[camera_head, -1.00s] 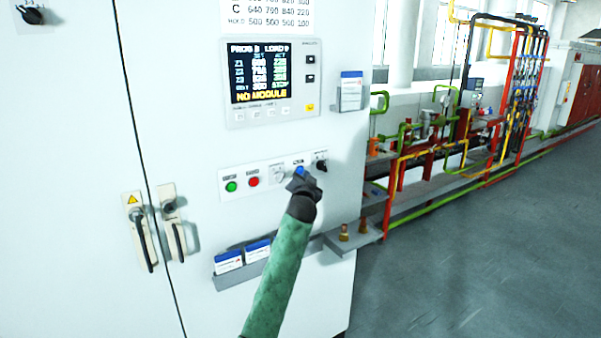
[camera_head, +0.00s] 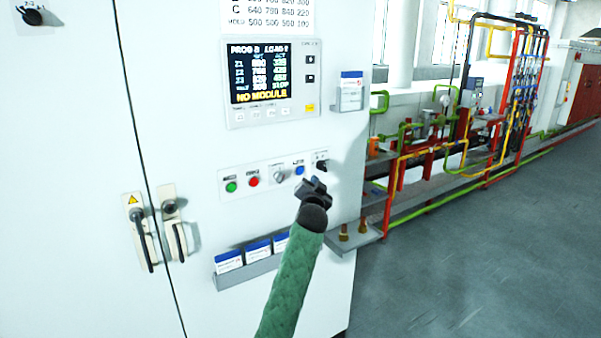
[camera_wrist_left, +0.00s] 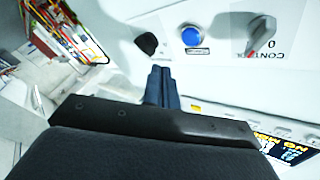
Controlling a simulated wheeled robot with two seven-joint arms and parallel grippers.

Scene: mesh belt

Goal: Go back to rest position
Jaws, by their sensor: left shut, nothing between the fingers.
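My left gripper (camera_head: 314,187) is in front of the white cabinet (camera_head: 190,100), below and right of the blue button (camera_head: 299,170) on the button strip. Its fingers are together and empty. In the left wrist view the shut fingers (camera_wrist_left: 161,88) point toward the panel. The blue button (camera_wrist_left: 191,36) and the grey control knob (camera_wrist_left: 261,36) show clear of the fingertips there. My green-sleeved left arm comes up from the bottom of the head view. My right gripper is not in view.
The strip also holds a green button (camera_head: 231,187), a red button (camera_head: 253,181) and a black switch (camera_head: 321,165). Above is a display (camera_head: 261,72) reading NO MODULE. A card tray (camera_head: 250,273) juts out below. Open floor (camera_head: 480,260) lies to the right.

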